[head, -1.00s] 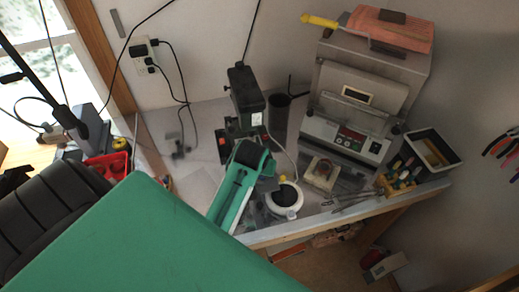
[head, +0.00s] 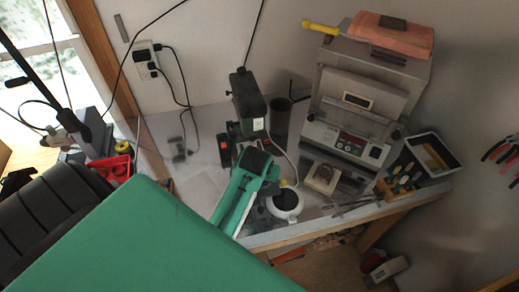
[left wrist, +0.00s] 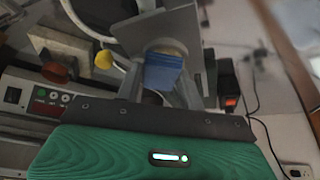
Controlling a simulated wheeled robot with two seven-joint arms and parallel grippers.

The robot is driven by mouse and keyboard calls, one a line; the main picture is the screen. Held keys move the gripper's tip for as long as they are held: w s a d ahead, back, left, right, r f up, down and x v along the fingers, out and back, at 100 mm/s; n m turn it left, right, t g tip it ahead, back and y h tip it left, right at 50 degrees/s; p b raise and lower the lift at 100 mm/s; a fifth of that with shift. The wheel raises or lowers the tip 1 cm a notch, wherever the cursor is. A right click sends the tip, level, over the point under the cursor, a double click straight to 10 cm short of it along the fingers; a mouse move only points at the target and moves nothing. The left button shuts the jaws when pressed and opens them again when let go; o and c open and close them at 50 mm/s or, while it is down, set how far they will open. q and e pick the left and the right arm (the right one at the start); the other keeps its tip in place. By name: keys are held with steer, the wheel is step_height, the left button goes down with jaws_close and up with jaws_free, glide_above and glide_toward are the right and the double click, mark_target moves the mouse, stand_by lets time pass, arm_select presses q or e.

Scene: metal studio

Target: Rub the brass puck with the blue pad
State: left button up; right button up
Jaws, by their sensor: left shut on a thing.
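My left gripper (left wrist: 163,80) is shut on a blue pad (left wrist: 165,72), which shows between its grey fingers in the left wrist view. A tan surface shows just past the pad there; I cannot tell what it belongs to. In the head view the left gripper (head: 268,186) points down over the bench, beside a white round device with a dark top (head: 285,203); its fingertips are mostly hidden by the green wrist. No brass puck can be made out for certain. A pale block (head: 323,178) with a brownish round piece stands right of the device. My right gripper is not in view.
A black machine (head: 249,100) stands behind the gripper. A grey unit with a control panel (head: 345,142) stands behind the block. Tools and a black tray (head: 458,165) are at the bench's right end.

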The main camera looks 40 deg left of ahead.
arm_select(q)
steer(key=shift+s+a, duration=0.3)
steer(key=shift+a, duration=0.5)
stand_by(7.5)
